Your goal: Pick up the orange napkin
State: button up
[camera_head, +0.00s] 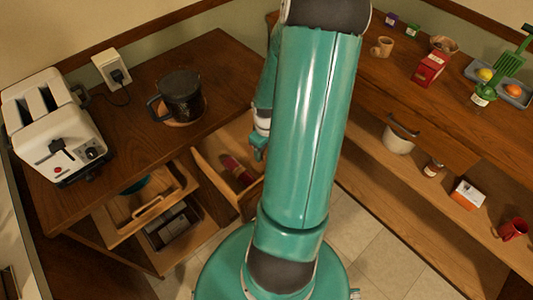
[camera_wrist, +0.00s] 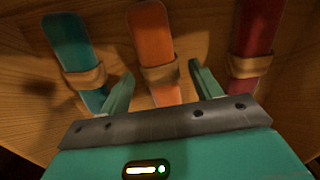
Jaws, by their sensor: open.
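The orange napkin (camera_wrist: 151,48) is a long narrow roll with a tan band, in the middle of the wrist view. A teal napkin (camera_wrist: 72,62) lies to its left and a red napkin (camera_wrist: 254,40) to its right, each with a similar band. My gripper (camera_wrist: 160,72) is open and empty, with one finger on each side of the orange napkin's lower part. Contact cannot be told. In the head view my gripper (camera_head: 259,148) is partly hidden by my arm over an open drawer (camera_head: 215,180). The red napkin shows there; the orange one is hidden.
A toaster (camera_head: 55,125) and a dark mug (camera_head: 181,95) stand on the left counter. Other open drawers (camera_head: 150,210) lie below it. The right counter (camera_head: 440,105) holds a red box (camera_head: 428,69), small items and a tray. Tiled floor (camera_head: 375,245) lies between.

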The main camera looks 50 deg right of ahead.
jog(key=shift+f, duration=0.7)
jog(key=c, duration=1.1)
